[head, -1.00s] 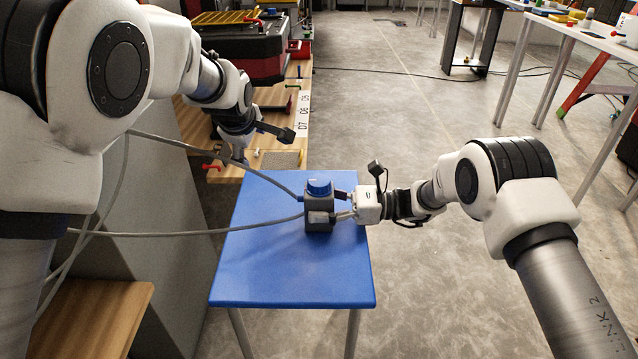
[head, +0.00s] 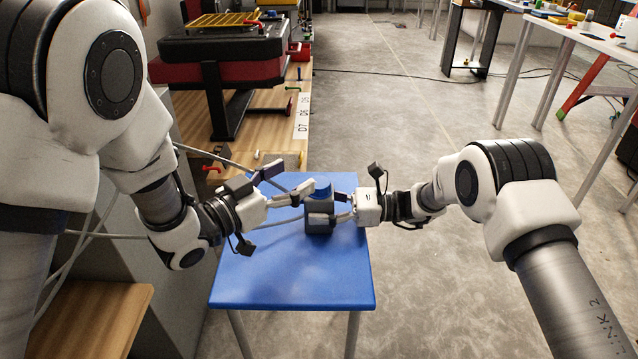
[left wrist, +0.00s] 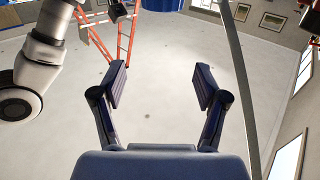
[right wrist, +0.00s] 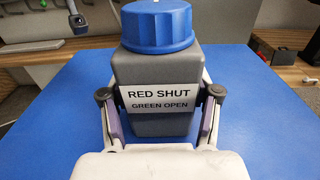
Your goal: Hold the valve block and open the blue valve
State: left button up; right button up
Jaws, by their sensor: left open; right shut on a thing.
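The grey valve block (head: 320,220) stands upright on a small blue table (head: 290,275). Its blue valve (head: 322,188) is a ribbed round knob on top. My right gripper (head: 342,207) is shut on the block from the right. In the right wrist view the fingers clasp both sides of the block (right wrist: 155,125), below the knob (right wrist: 158,25), beside a label reading "RED SHUT, GREEN OPEN". My left gripper (head: 294,178) is open, just left of the knob at about its height. The left wrist view shows empty space between the fingers (left wrist: 160,88).
Grey hoses (head: 270,226) run leftward from the block, behind my left arm. A wooden bench (head: 265,115) with a red and black machine (head: 225,48) stands behind at the left. The blue table's front is clear.

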aim_at(319, 182)
pick_arm(q)
jog(key=w+d+f, duration=0.4)
jog(key=f, duration=0.1)
jog(key=shift+w+d+f, duration=0.25)
jog(key=shift+w+d, duration=0.1)
jog(key=shift+d, duration=0.05)
jog(key=shift+w+d, duration=0.2)
jog(key=shift+w, duration=0.15)
jog(key=c, duration=1.2)
